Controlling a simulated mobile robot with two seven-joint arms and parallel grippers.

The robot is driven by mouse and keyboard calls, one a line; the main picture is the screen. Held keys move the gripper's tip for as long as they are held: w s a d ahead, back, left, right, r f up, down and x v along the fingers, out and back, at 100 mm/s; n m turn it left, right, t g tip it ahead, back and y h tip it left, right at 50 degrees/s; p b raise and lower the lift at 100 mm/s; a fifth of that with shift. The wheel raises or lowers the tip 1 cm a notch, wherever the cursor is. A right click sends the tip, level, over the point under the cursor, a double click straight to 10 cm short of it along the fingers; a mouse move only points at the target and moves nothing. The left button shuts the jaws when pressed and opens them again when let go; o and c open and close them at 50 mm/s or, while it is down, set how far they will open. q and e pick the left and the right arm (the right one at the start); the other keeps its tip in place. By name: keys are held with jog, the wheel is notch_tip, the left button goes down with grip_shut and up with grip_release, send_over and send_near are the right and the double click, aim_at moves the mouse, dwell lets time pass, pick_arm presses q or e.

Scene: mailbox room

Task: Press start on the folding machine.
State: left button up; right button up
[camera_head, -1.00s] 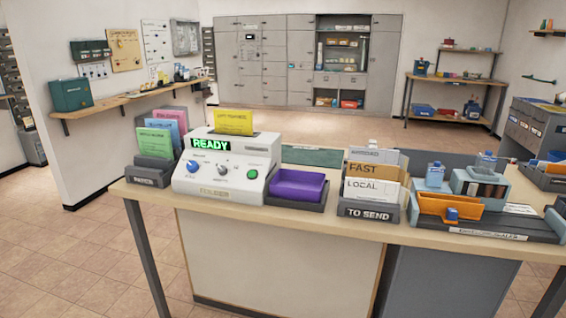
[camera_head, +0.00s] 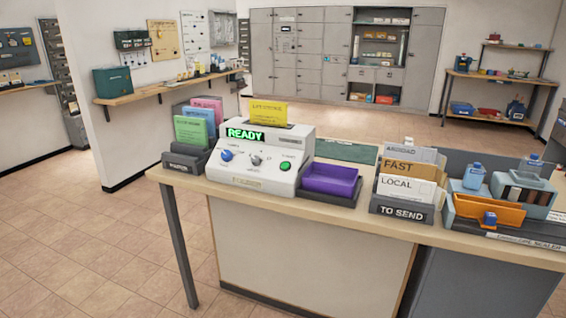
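The folding machine (camera_head: 262,160) stands on the light-topped counter, left of its middle. It is white, with a lit green READY display (camera_head: 245,134) and a yellow sheet (camera_head: 268,113) upright at its top. Its front has a blue knob (camera_head: 227,155), a grey dial (camera_head: 257,160) and a round green button (camera_head: 285,166), with small labels too blurred to read for sure. A purple tray (camera_head: 330,180) sits just to its right. Neither of my grippers shows in the view.
A holder with green and pink papers (camera_head: 192,132) stands left of the machine. A TO SEND rack (camera_head: 402,209) and an orange-trayed device (camera_head: 488,210) stand to the right. The counter (camera_head: 375,222) has a free front edge. Tiled floor (camera_head: 90,235) is open at left.

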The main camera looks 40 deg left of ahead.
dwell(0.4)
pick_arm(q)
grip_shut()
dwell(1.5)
